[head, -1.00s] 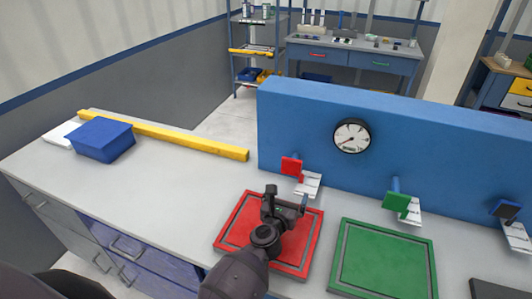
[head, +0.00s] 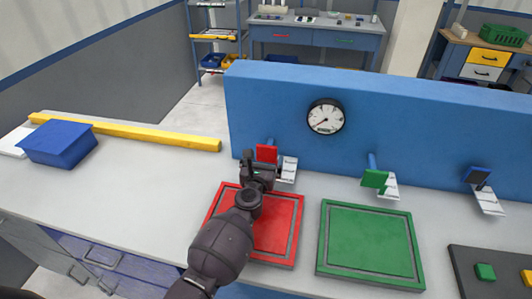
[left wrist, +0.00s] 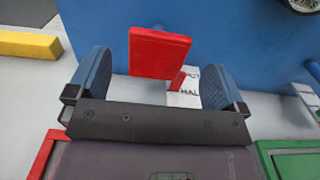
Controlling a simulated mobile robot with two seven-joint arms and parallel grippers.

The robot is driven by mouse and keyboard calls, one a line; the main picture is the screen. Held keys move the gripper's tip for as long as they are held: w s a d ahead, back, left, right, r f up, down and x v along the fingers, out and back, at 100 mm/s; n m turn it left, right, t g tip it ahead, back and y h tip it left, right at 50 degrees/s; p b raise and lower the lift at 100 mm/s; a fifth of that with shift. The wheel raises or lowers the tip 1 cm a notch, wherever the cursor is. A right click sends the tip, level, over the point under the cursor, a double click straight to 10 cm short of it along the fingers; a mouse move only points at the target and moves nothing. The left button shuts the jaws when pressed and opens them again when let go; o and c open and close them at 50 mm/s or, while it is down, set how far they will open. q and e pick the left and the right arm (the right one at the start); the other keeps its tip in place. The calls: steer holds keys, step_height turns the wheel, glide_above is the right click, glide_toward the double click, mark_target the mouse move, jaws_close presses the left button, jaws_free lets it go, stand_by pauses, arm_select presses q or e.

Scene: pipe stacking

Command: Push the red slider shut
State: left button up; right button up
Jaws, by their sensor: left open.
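The red slider (head: 266,153) is a red plate at the blue wall's front, above a white label strip. In the left wrist view the red slider (left wrist: 158,52) shows as a red block just ahead, with a small red pointer below it over the label. My left gripper (head: 262,168) is open in front of the slider, above the back edge of the red tray. In the left wrist view its blue fingers (left wrist: 156,72) are spread, one to each side of the slider as seen, with nothing held. Whether they touch it cannot be told.
The red tray (head: 284,240) and green tray (head: 368,240) lie in front. A yellow bar (head: 150,134) and blue box (head: 58,143) lie left.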

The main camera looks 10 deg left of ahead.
mark_target(266, 151)
arm_select(q)
steer(key=shift+w+b, duration=0.4)
steer(key=shift+w, duration=1.75)
arm_select(e)
steer(key=shift+w+a+f, duration=0.3)
steer(key=shift+w, duration=0.05)
steer(key=shift+s, duration=0.1)
arm_select(q)
steer(key=c, duration=1.3)
steer(key=shift+w+f+b, duration=0.2)
steer(key=shift+w+b, duration=0.85)
steer(key=shift+w, duration=0.9)
steer(key=shift+w+a+r, duration=0.1)
steer(key=shift+w+r, duration=0.05)
steer(key=shift+r, duration=0.2)
arm_select(e)
steer(key=f, duration=0.1)
steer(key=s+f, duration=0.1)
steer(key=f, duration=0.1)
steer(key=shift+d, duration=0.1)
